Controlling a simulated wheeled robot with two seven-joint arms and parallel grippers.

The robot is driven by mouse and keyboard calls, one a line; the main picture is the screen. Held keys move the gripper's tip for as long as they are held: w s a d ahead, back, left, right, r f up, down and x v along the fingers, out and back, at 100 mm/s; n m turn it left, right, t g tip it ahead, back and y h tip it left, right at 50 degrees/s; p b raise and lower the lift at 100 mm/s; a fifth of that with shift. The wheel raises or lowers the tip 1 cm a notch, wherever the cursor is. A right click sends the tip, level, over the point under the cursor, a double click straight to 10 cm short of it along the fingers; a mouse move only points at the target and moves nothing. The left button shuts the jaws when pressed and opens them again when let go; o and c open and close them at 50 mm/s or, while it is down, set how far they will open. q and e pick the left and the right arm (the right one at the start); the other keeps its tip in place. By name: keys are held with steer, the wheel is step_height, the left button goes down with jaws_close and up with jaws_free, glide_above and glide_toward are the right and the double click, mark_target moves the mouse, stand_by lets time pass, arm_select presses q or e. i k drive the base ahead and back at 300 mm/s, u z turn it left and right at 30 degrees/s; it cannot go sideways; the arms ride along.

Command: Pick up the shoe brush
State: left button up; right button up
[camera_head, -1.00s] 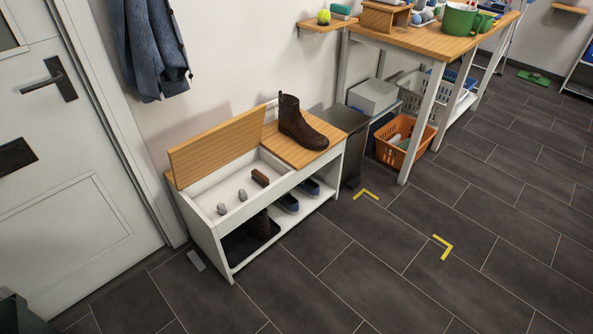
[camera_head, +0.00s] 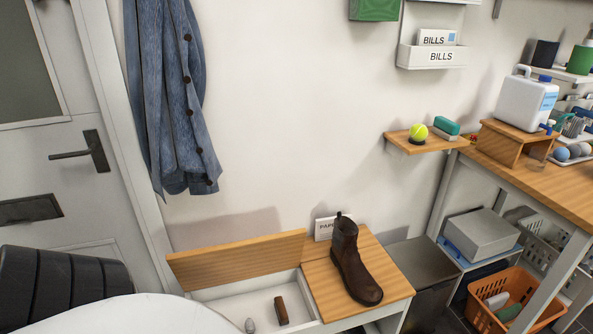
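The shoe brush (camera_head: 281,310), a small brown block, lies in the white open compartment of the shoe bench (camera_head: 209,295) at the bottom of the view. The bench's wooden lid (camera_head: 237,260) is raised at the back of that compartment. A small grey object (camera_head: 250,325) lies left of the brush, partly cut off by the frame's lower edge. Neither of my grippers is in view. A dark ribbed part and a white rounded part at lower left look like my own body and cover the bench's left end.
A brown boot (camera_head: 352,264) stands on the bench's closed wooden top, with a small labelled box (camera_head: 325,228) behind it. A grey bin (camera_head: 419,275) stands right of the bench, then a workbench (camera_head: 545,187) with an orange basket (camera_head: 512,297) under it. A denim jacket (camera_head: 175,95) hangs above left.

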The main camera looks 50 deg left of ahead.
mark_target(282, 313)
steer(key=u, duration=0.85)
steer(key=i, duration=1.05)
steer(key=u, duration=0.95)
